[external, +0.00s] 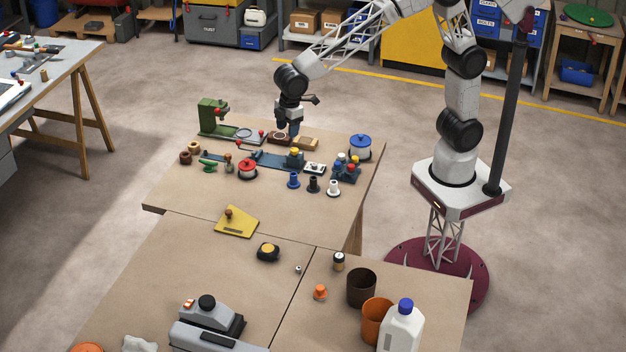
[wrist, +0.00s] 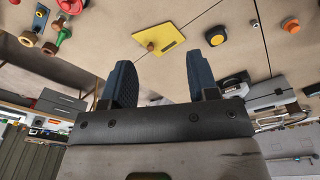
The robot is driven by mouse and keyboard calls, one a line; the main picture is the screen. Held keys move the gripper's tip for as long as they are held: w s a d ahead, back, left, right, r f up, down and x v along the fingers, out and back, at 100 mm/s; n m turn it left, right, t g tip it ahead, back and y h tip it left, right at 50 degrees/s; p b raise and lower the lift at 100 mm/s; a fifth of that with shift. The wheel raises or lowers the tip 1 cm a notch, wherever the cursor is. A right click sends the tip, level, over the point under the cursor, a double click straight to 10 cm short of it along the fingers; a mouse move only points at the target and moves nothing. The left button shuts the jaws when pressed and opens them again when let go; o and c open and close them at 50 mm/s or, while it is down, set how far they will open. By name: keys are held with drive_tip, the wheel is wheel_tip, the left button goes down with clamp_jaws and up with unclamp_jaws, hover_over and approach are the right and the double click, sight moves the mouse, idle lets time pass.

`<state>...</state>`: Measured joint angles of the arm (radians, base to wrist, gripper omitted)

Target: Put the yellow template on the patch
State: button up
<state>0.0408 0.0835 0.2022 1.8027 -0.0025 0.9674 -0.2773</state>
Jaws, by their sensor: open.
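The yellow template (external: 241,224) is a flat plate with a brown knob. It lies on the table near the seam between two table tops, and shows at the top of the wrist view (wrist: 164,35). My gripper (external: 289,134) is over the back table top, well behind the template and apart from it. In the wrist view its two dark blue fingers (wrist: 160,62) are spread with nothing between them. I cannot make out for sure which thing is the patch.
Near my gripper are a green press (external: 211,118), a wooden block (external: 306,143), a red spool (external: 248,169) and a blue-topped spool (external: 360,147). A yellow and black round thing (external: 268,250) lies nearer the camera. The table around the template is mostly clear.

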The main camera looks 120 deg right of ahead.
drive_tip(key=s+a+r, duration=0.1)
drive_tip(key=s+r, duration=0.3)
drive_tip(key=s, duration=0.8)
drive_tip(key=s+a+f+m, duration=0.1)
drive_tip(key=s, duration=1.5)
drive_tip(key=s+f+m+t, duration=0.1)
drive_tip(key=s+f+m, duration=0.1)
drive_tip(key=s, duration=1.5)
drive_tip(key=shift+s+a+t, duration=0.3)
drive_tip(key=shift+a, duration=0.05)
